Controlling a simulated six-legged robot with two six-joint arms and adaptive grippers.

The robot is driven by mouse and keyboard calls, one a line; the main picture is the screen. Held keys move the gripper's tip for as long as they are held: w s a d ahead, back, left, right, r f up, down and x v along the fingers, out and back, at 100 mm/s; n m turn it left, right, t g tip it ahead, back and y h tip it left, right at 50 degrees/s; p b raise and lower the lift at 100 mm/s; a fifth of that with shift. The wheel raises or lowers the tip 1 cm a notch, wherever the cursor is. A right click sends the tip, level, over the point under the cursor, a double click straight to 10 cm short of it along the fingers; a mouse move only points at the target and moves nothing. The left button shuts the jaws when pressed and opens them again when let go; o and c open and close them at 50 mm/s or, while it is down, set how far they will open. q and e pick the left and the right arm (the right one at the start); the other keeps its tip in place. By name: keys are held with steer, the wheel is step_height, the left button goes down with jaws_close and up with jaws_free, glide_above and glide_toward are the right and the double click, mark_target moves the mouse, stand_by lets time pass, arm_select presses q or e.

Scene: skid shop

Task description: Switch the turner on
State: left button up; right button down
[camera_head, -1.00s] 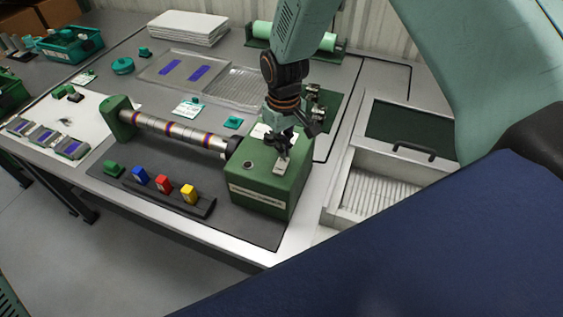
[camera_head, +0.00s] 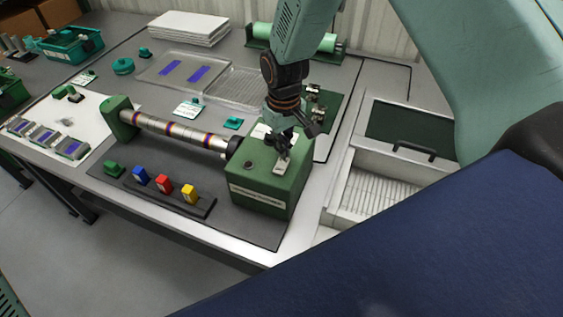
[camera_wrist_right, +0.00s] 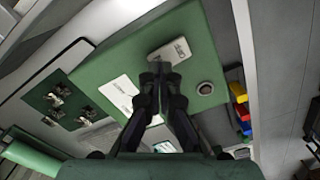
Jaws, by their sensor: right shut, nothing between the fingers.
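The turner is a green box (camera_head: 262,192) with a striped metal roller (camera_head: 172,130) running left from it to a green end support (camera_head: 118,117). A small pale switch plate (camera_head: 283,165) lies on top of the box, and it also shows in the right wrist view (camera_wrist_right: 172,52). A dark round knob (camera_head: 248,165) sits left of the plate; the wrist view shows it too (camera_wrist_right: 205,88). My right gripper (camera_head: 284,151) is shut and empty, pointing down with its fingertips at the plate's edge. The fingertips hide part of the plate; I cannot tell whether they touch it. My left gripper is not in view.
A black rack (camera_head: 170,195) with blue, red and yellow blocks stands in front of the roller. An open pale drawer (camera_head: 345,207) is right of the box. Clear trays (camera_head: 160,82) and a white stack (camera_head: 187,28) lie behind. A green plate with metal fittings (camera_head: 330,112) is beside my wrist.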

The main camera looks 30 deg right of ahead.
steer(key=shift+d+f, duration=0.1)
steer(key=shift+f, duration=0.2)
steer(key=shift+f, duration=0.2)
